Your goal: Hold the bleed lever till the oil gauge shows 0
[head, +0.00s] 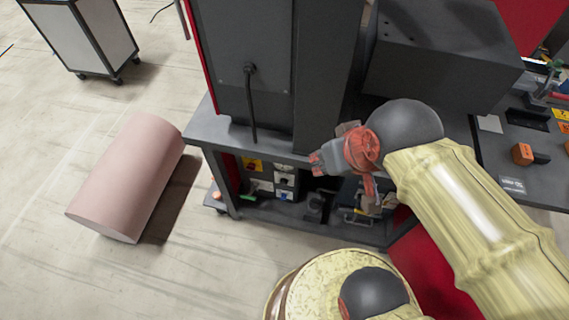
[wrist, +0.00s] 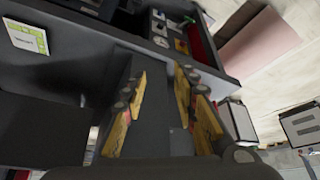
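My gripper (head: 325,160) hangs in front of the dark machine bench, just over its front edge and above the lower shelf. In the wrist view its two yellow-sided fingers (wrist: 162,85) stand apart with nothing between them, so it is open and empty. A dark flat surface shows between and beyond the fingers. Small units with grey and white faces (head: 285,182) sit on the lower shelf to the left below my gripper. I cannot make out the bleed lever or the oil gauge, nor any gauge reading. My gripper and arm hide part of the bench front.
A pink cylinder (head: 128,177) lies on the floor left of the bench (head: 210,129). A grey cabinet on casters (head: 88,38) stands at the back left. A black cable (head: 251,105) hangs down the machine. An orange block (head: 522,154) sits on the right worktop. Floor at left front is clear.

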